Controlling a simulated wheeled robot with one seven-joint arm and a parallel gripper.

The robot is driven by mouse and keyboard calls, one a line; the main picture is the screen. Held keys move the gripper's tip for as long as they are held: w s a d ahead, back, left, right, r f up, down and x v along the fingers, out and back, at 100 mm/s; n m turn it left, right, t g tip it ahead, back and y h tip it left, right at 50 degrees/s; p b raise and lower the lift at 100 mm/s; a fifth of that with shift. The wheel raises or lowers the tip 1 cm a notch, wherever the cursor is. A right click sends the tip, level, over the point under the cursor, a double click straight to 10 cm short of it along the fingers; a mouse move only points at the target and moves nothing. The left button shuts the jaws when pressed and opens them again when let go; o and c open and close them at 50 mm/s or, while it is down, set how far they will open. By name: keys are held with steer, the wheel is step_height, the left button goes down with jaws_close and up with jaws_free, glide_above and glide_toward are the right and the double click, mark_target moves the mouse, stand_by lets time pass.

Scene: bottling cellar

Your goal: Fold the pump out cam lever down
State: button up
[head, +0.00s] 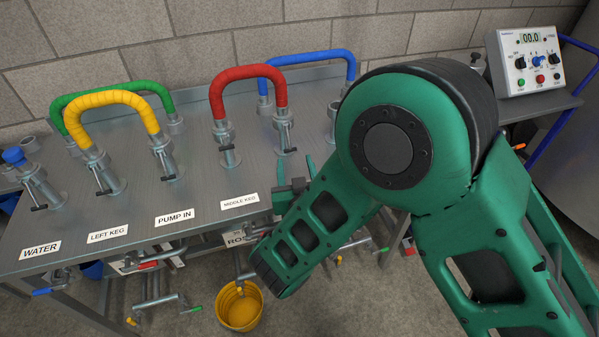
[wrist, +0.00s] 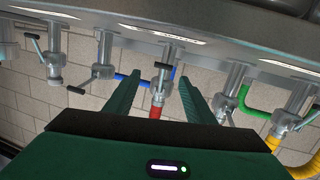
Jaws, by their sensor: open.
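My gripper (head: 295,178) is open and empty in front of the bench's right part, low beside the row of couplings. In the wrist view its two green fingers (wrist: 160,88) are spread wide. A coupling with a black-gripped lever (wrist: 162,66) and a red hose shows between them, farther off; I see no contact. Another black-gripped lever (wrist: 76,90) sticks out sideways from a coupling left of the fingers. No pump out label is readable in either view, so I cannot tell which lever is the pump out one. My arm hides the bench's right part in the head view.
The steel bench (head: 130,205) carries a red hose (head: 250,73), a blue hose (head: 325,57), a yellow hose (head: 100,98) and a green hose (head: 110,88). A yellow bucket (head: 240,308) stands below. A control box (head: 527,62) stands at right. Pipes and valves hang under the bench.

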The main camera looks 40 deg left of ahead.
steer(key=shift+v, duration=1.8)
steer(key=shift+w+d, duration=0.1)
